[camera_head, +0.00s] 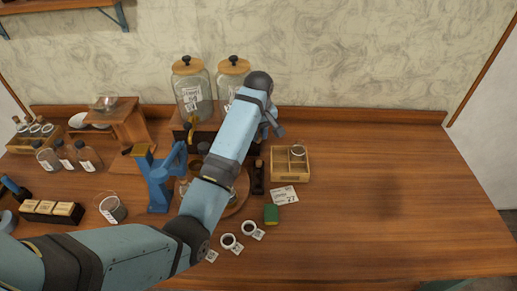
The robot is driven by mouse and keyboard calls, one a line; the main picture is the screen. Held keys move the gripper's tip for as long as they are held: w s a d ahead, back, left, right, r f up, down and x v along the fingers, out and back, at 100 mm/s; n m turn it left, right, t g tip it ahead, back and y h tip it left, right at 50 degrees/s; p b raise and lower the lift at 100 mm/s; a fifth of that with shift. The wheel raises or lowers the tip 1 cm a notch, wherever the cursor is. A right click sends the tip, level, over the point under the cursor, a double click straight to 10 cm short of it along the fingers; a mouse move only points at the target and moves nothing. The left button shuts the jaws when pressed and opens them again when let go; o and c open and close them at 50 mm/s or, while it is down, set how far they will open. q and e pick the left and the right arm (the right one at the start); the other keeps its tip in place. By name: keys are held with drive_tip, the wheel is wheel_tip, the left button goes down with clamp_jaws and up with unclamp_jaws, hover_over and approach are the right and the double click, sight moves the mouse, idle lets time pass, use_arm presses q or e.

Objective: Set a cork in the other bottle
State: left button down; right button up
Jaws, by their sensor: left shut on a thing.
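My left arm reaches in from the lower left across the table. My left gripper (271,131) points down just behind and left of a small divided wooden box (304,178). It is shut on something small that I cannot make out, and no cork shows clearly. My arm hides part of the table's middle, so other bottles there may be hidden. My right gripper is not in view.
Two large lidded glass jars (193,95) stand at the back on a dark stand. A blue tool with a yellow top (158,185) stands left of my arm. The table's right side is clear.

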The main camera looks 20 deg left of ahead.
use_arm(q)
drive_tip(key=shift+r, duration=0.65)
drive_tip(key=shift+s+a+r, duration=0.15)
drive_tip(key=shift+s, duration=0.1)
drive_tip(key=s+a+f+p, duration=0.1)
drive_tip(key=s+a, duration=0.1)
drive_tip(key=s, duration=0.2)
drive_tip(key=s+a+f+p, duration=0.2)
drive_tip(key=s, duration=0.2)
drive_tip(key=s+a+f+p, duration=0.1)
drive_tip(key=s+p, duration=0.1)
drive_tip(key=s, duration=0.2)
drive_tip(key=shift+s+a+f, duration=0.35)
drive_tip(key=shift+a+f, duration=0.05)
drive_tip(key=shift+f, duration=1.05)
drive_tip(key=shift+f, duration=0.1)
